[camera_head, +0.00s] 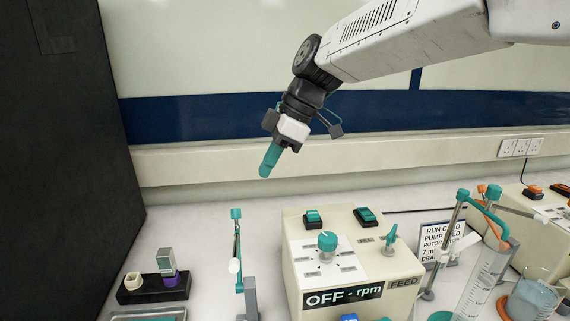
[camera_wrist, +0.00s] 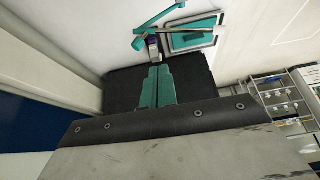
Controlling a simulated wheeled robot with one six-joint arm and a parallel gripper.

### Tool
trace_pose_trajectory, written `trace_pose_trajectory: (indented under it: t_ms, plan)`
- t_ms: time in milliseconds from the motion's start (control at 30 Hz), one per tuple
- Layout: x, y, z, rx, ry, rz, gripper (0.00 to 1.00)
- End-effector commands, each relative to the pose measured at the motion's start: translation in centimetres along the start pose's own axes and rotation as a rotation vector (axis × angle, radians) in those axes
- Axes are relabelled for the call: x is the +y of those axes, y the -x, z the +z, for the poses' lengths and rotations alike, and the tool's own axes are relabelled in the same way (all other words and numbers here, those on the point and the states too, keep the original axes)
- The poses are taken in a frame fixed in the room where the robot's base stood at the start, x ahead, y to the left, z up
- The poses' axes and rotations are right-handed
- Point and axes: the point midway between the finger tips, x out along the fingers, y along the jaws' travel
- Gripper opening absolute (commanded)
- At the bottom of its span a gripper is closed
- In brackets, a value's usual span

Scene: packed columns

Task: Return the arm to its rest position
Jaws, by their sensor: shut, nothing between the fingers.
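My gripper (camera_head: 270,160) hangs in the air at the end of my arm in the head view, in front of the back wall and above the bench. Its teal fingers are shut together with nothing between them. The fingers also show in the wrist view (camera_wrist: 157,86), closed side by side and pointing away from the wrist. My arm reaches in from the upper right, with the wrist bent down and to the left. The gripper is clear of everything on the bench.
A cream control box (camera_head: 350,270) marked "OFF - rpm" stands below. A thin stand (camera_head: 237,250) and a black block with small containers (camera_head: 152,290) are to its left. A glass cylinder (camera_head: 487,280) and beaker (camera_head: 533,298) are right. A dark panel (camera_head: 75,150) rises at left.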

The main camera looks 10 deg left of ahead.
Motion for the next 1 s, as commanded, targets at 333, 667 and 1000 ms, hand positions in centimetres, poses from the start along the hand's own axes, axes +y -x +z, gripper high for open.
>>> trace_pose_trajectory:
  t_ms: [333, 667, 1000]
  plan:
    - [-6.3, -0.7, 7.4, -0.17, -0.609, -0.017, 0.0]
    - [-19.9, 4.7, 20.0, -0.312, -1.317, 0.199, 0.0]
    - [-33.4, 6.0, 28.3, -0.315, -1.745, 0.466, 0.0]
